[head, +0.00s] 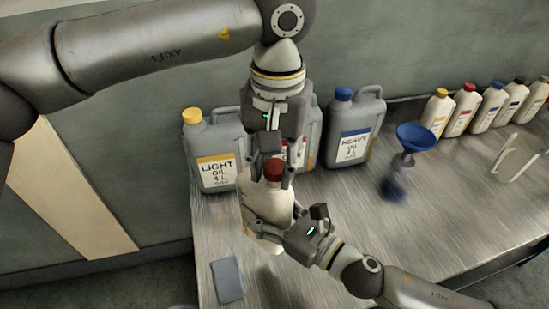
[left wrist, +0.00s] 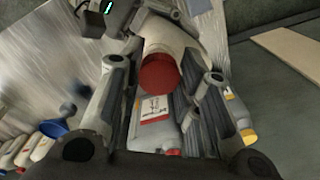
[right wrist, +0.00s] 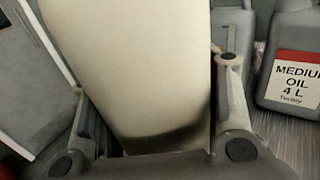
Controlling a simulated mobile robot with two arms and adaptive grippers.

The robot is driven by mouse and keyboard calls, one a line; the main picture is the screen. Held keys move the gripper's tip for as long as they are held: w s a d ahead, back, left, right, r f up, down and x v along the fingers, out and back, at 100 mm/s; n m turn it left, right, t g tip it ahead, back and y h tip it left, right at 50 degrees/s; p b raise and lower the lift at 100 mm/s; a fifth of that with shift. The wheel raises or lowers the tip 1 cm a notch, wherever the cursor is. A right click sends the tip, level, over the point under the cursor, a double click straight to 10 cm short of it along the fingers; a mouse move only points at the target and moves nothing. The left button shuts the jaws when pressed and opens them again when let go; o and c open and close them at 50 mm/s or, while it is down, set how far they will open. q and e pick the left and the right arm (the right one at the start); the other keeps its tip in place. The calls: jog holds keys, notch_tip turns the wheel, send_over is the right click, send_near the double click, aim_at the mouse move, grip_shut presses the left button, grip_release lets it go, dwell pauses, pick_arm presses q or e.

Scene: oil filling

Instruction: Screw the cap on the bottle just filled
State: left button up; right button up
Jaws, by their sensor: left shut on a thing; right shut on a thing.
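The cream-white bottle (head: 266,202) is held over the table, with the red cap (head: 272,170) at its neck end. My left gripper (head: 272,152) comes down from above and is shut on the red cap. In the left wrist view the cap (left wrist: 158,72) lies between the fingers, with the bottle (left wrist: 168,35) beyond it. How far the cap is threaded cannot be seen. My right gripper (head: 272,228) is shut on the bottle body from the right. The bottle (right wrist: 150,70) fills the space between its fingers in the right wrist view.
A light oil jug (head: 215,155), a heavy oil jug (head: 355,130) and a medium oil jug (right wrist: 295,70) stand at the back. A blue funnel (head: 416,137) stands right of them. Several small capped bottles (head: 465,108) line the wall. A grey pad (head: 228,280) lies at the front left.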

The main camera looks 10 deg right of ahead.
pick_arm(q)
jog(key=shift+f, duration=0.55)
dwell(0.4)
jog(key=m, duration=0.9)
jog(key=shift+w+a+m, duration=0.2)
jog(key=shift+m, duration=0.2)
jog(key=o, duration=0.6)
